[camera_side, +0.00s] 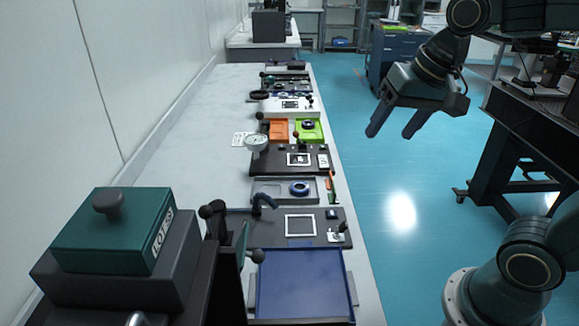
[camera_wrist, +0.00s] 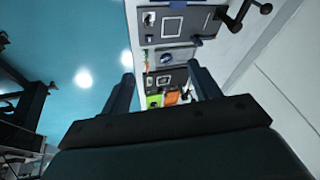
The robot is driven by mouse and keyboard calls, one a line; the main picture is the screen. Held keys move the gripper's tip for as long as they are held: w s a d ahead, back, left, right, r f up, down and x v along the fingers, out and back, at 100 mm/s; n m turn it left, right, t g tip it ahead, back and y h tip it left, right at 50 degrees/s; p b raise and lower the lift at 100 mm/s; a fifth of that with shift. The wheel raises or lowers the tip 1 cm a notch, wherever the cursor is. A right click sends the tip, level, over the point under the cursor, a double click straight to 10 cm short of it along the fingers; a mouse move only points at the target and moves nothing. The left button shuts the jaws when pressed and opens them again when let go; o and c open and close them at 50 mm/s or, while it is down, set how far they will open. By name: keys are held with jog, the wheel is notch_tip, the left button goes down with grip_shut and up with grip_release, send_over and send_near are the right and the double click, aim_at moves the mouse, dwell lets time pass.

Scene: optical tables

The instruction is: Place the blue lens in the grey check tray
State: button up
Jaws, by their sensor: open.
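The blue lens (camera_side: 299,188) is a dark blue ring lying in the right part of a shallow grey tray (camera_side: 263,199) on the long bench. In the wrist view the lens (camera_wrist: 166,58) shows small, in the same tray (camera_wrist: 187,55). The tray's left part looks empty; I cannot tell whether this is the check tray. My gripper (camera_side: 394,132) is open and empty, high over the blue floor to the right of the bench, well apart from lens and tray. Its fingers also show in the wrist view (camera_wrist: 162,75).
A dark plate with a white square frame (camera_side: 300,226) and levers stands nearer the side camera, before a blue tray (camera_side: 300,285). Beyond the lens are a gauge (camera_side: 256,144), an orange tray (camera_side: 279,129) and a green tray (camera_side: 309,136). A green-lidded box (camera_side: 115,235) stands front left.

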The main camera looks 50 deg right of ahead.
jog(key=s+a+f+n+t, duration=0.1)
jog(key=s+f+n, duration=0.1)
jog(key=s+n, duration=0.4)
jog(key=shift+s+f, duration=0.4)
jog(key=shift+s, duration=0.8)
